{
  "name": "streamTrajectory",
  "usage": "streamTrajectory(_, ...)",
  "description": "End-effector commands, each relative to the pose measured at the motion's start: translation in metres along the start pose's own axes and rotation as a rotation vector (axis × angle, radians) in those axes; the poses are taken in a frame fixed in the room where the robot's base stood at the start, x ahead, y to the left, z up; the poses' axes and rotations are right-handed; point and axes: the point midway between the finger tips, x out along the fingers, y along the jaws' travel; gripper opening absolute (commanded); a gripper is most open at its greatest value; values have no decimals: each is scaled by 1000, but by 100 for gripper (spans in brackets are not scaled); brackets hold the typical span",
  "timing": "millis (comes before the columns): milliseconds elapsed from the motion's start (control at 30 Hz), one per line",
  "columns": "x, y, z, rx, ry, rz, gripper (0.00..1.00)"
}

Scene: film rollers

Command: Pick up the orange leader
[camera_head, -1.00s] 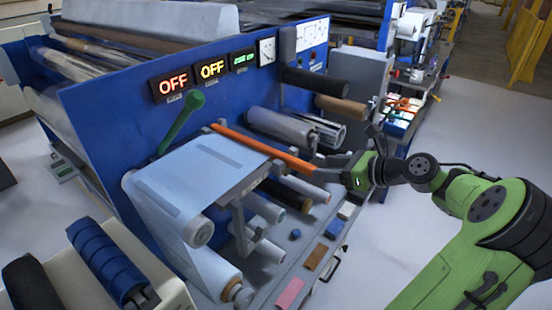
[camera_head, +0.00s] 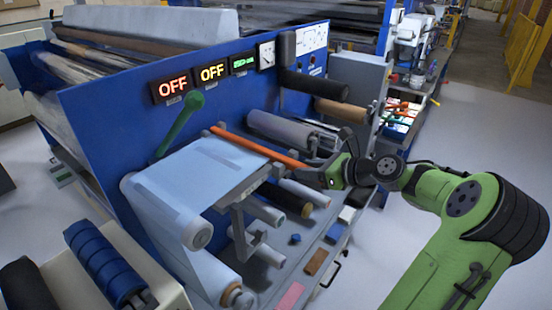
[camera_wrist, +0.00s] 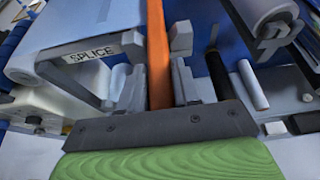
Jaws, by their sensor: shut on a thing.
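The orange leader (camera_head: 248,145) is a long thin bar beside the blue machine. It runs from the machine's face along the edge of the pale film table towards my gripper. My gripper (camera_head: 312,172) is shut on its near right end. In the wrist view the orange leader (camera_wrist: 157,55) runs up the middle between the two fingers of my gripper (camera_wrist: 158,42). The part of the leader at the wrist is hidden behind my gripper.
A splice table (camera_wrist: 75,55) lies close on the left of the leader. Several rollers, such as the grey roller (camera_head: 280,130), stick out from the blue machine (camera_head: 120,115). A green lever (camera_head: 180,125) stands left of the leader. The floor (camera_head: 465,125) at right is clear.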

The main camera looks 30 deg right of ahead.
Motion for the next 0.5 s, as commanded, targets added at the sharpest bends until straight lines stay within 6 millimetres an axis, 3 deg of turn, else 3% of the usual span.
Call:
streamTrajectory(267, -1, 0, 2, 0, 1, 0, 0)
streamTrajectory(367, -7, 0, 16, -4, 0, -1, 0)
streamTrajectory(500, -21, -1, 51, -6, 0, -3, 0)
